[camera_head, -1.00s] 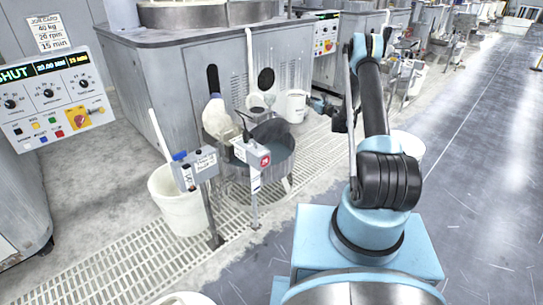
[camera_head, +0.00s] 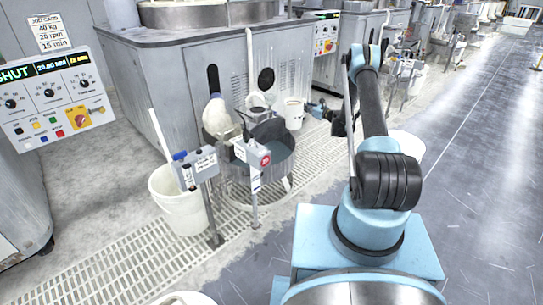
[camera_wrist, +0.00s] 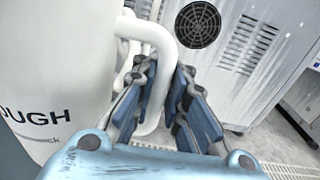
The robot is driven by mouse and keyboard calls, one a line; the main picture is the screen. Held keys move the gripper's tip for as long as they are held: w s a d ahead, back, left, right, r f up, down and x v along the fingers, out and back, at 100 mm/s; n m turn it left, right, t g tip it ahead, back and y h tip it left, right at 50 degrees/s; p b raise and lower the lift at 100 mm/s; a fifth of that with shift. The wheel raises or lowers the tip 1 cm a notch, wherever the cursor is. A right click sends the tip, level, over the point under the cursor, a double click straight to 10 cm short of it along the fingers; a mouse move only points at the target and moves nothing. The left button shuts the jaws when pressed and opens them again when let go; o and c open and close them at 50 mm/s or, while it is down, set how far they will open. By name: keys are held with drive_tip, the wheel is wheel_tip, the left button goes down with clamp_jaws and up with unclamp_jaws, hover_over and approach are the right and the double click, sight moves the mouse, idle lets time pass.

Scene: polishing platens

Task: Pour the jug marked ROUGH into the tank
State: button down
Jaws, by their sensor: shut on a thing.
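The white jug (camera_wrist: 58,85) fills the left of the wrist view, with the letters "OUGH" showing on its side. It looks upright. My gripper (camera_wrist: 168,95) is shut on its white handle (camera_wrist: 157,35), which runs down between the blue fingers. In the head view the jug (camera_head: 294,113) is small, just left of my gripper (camera_head: 315,109). The round grey tank (camera_head: 285,165) stands in front and to the left of the jug in that view. Its top is open and its inside looks dark grey-green. The jug appears beyond the tank's far right rim.
A control post with a red button (camera_head: 252,152) stands before the tank, beside a labelled grey box (camera_head: 195,165). A white bucket (camera_head: 180,205) stands on the floor grating. A white rounded container (camera_head: 217,118) is near the tank's left rim. A grey machine cabinet (camera_head: 180,85) is behind.

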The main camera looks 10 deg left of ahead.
drive_tip(key=shift+s+a+r+n+p, duration=0.5)
drive_tip(key=shift+s+a+r+n, duration=0.2)
drive_tip(key=shift+n, duration=0.5)
drive_tip(key=shift+s+a+r+n+p, duration=0.5)
drive_tip(key=shift+s+a+r+n, duration=0.2)
drive_tip(key=shift+n, duration=0.5)
drive_tip(key=shift+s+a+r+n+p, duration=0.55)
drive_tip(key=shift+s+r+n, duration=0.25)
drive_tip(key=shift+n, duration=0.4)
wheel_tip(320, 180, up, 6)
drive_tip(key=n+p, duration=0.2)
hover_over(294, 100)
drive_tip(key=s+d, duration=0.1)
drive_tip(key=s, duration=0.2)
drive_tip(key=shift+w+d+f+h, duration=0.15)
drive_tip(key=shift+f+h, duration=0.05)
drive_tip(key=shift+h, duration=0.1)
drive_tip(key=shift+s+a+r+n+p, duration=0.25)
drive_tip(key=shift+r+n+p, duration=0.1)
drive_tip(key=shift+r+p, duration=0.25)
drive_tip(key=shift+s+a+r+n+p, duration=0.25)
drive_tip(key=shift+r+n+p, duration=0.15)
drive_tip(key=shift+r, duration=0.2)
drive_tip(key=shift+s+a+r+n, duration=0.3)
drive_tip(key=shift+s+r+n, duration=0.2)
drive_tip(key=shift+r, duration=0.25)
idle(1.2)
